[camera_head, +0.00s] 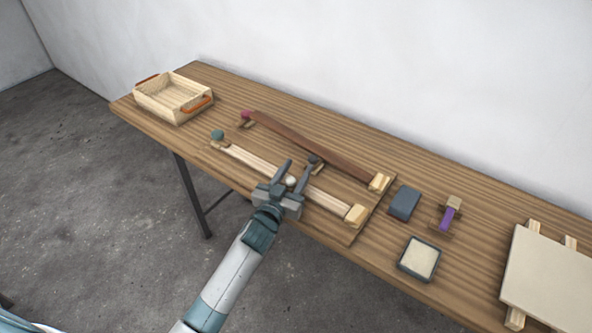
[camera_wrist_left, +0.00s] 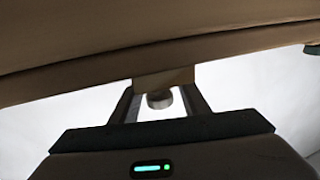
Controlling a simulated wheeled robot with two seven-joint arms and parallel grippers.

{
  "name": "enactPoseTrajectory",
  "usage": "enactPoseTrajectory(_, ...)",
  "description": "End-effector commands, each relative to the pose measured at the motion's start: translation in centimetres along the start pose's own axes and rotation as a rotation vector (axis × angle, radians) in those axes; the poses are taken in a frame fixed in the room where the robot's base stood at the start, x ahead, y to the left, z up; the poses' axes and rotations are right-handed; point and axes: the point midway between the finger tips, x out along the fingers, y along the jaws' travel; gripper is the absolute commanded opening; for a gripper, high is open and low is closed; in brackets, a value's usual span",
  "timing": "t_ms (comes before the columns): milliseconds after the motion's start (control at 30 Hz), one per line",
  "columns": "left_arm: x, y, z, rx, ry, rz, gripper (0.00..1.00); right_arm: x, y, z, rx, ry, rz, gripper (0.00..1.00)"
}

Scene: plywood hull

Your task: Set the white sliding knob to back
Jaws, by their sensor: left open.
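The white sliding knob (camera_head: 291,181) sits on a pale wooden rail (camera_head: 255,163) on a board on the workbench. My left gripper (camera_head: 300,163) reaches over the rail from the front, with its fingers open. The knob shows between the two fingers in the head view. In the left wrist view a rounded greyish-white knob (camera_wrist_left: 159,99) stands between the open fingers under a tan block (camera_wrist_left: 165,77). I cannot tell whether either finger touches it. Part of the rail is hidden behind the gripper. My right gripper is not in view.
A dark brown curved strip (camera_head: 320,146) runs behind the rail. A teal knob (camera_head: 217,134) and a pale block (camera_head: 355,215) mark the rail's ends. A wooden tray (camera_head: 172,98) stands left; a dark block (camera_head: 404,203), purple piece (camera_head: 447,217) and framed pad (camera_head: 420,258) lie right.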

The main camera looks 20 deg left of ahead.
Motion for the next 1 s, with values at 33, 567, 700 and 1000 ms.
enactPoseTrajectory(33, 0.0, 0.0, 0.0, 0.000, 0.000, 0.000, 0.42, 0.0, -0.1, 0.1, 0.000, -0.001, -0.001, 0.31)
enactPoseTrajectory(567, -1.9, -0.5, -0.1, -0.001, -0.003, -0.001, 0.00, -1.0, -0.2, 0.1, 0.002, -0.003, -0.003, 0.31)
enactPoseTrajectory(700, -2.9, -0.7, 0.0, -0.001, -0.001, -0.001, 0.00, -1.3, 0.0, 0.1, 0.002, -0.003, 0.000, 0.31)
enactPoseTrajectory(1000, -2.8, -0.7, 0.0, -0.001, 0.000, -0.001, 0.35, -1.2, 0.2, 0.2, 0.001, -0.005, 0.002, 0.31)
